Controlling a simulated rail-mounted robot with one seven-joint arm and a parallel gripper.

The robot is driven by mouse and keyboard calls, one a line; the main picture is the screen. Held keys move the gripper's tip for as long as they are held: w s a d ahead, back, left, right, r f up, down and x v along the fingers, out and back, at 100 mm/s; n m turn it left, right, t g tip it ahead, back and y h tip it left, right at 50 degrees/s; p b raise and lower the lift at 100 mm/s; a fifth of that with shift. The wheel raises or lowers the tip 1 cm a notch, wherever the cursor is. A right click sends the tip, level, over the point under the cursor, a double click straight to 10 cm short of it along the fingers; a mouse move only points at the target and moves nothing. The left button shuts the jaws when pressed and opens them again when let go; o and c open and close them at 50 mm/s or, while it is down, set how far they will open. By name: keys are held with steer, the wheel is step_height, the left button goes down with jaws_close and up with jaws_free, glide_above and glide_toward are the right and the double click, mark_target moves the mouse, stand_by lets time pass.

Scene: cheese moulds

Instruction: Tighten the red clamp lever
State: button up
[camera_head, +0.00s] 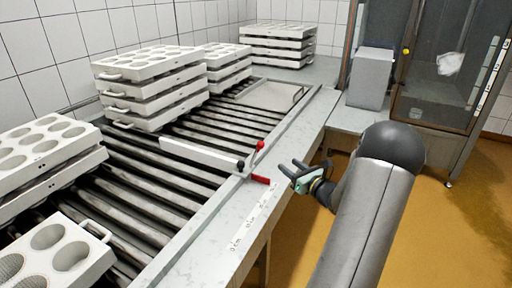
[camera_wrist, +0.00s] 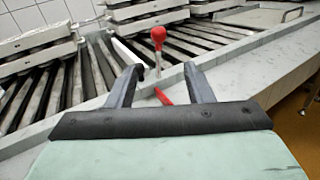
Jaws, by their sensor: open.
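The red clamp lever (camera_head: 256,153) stands upright from a dark pivot on the conveyor's near rail, at the end of a white stop bar (camera_head: 200,155). A second red piece (camera_head: 260,179) lies low beside the pivot. My gripper (camera_head: 290,169) is just to the right of the clamp, apart from it, open and empty. In the wrist view the lever's red knob (camera_wrist: 158,35) rises beyond and between my fingertips (camera_wrist: 162,72). The low red piece (camera_wrist: 163,96) shows between the fingers. The pivot is hard to make out there.
Stacks of white cheese moulds (camera_head: 150,85) stand on the roller conveyor (camera_head: 150,170). The metal ledge (camera_head: 245,225) runs along its near side. A grey box (camera_head: 370,78) and a glass-doored cabinet (camera_head: 437,70) are at the back right. The orange floor on the right is clear.

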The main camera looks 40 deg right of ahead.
mark_target(261, 145)
steer(key=w+p, duration=0.1)
steer(key=w, duration=1.6)
steer(key=shift+p, duration=0.3)
jaws_close()
